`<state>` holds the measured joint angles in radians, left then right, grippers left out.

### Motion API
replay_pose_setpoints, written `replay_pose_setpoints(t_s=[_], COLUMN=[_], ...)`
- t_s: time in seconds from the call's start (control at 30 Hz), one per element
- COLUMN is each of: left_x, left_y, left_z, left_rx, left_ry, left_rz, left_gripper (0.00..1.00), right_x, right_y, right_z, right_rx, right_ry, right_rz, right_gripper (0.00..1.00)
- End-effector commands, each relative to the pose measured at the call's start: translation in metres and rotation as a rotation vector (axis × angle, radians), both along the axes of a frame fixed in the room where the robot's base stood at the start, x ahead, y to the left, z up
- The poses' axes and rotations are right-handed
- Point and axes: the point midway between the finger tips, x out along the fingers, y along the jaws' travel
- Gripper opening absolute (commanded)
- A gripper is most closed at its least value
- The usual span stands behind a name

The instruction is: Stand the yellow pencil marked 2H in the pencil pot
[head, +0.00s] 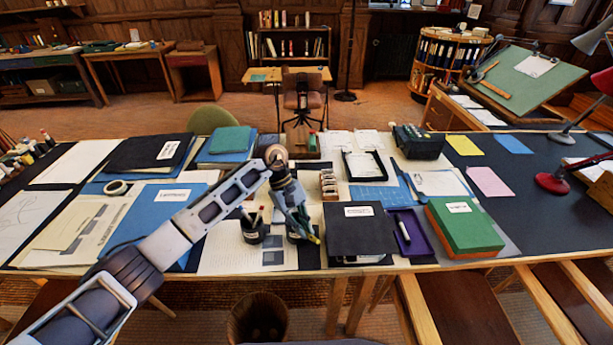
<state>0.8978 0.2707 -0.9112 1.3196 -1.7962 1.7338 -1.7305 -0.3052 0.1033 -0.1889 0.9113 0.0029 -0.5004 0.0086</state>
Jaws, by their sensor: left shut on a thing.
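My left gripper (303,226) is over the front middle of the long desk, pointing down. It is shut on a thin yellow thing, seemingly the yellow pencil (315,239), which shows only as a short piece by the fingertips; any 2H mark is too small to read. A dark pot (252,236) holding a few pens stands just left of the gripper. Another dark round pot-like thing (294,237) is partly hidden behind the fingers. I cannot tell which one is the pencil pot, or whether the pencil touches either. My right gripper is not in view.
A black folder (357,238) lies right of the gripper, then a purple tray (416,241) with a marker and a green box (463,228). A small rack (328,184) stands behind. A blue folder (172,205) lies left, under my arm. The desk's front edge is close.

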Motion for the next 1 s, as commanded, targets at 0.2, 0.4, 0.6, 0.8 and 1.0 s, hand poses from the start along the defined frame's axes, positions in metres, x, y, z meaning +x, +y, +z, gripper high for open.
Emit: replay_pose_setpoints(t_s=[0.2,0.4,0.6,0.8,1.0], left_x=[0.029,0.055,0.08,0.102,0.12], left_y=[-0.013,-0.018,-0.02,-0.02,-0.018], left_z=[0.006,0.008,0.011,0.016,0.024], left_rx=[-0.034,-0.081,-0.139,-0.209,-0.291], left_ry=[0.089,0.149,0.195,0.23,0.261], left_rz=[0.298,0.56,0.807,1.03,1.227], left_gripper=[0.02,0.02,0.02,0.02,0.02], right_x=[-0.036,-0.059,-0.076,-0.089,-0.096], right_y=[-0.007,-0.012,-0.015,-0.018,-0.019], right_z=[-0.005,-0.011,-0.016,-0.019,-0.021], right_rx=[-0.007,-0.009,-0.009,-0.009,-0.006], right_ry=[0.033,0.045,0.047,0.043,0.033], right_rz=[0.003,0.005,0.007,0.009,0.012], right_gripper=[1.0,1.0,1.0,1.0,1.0])
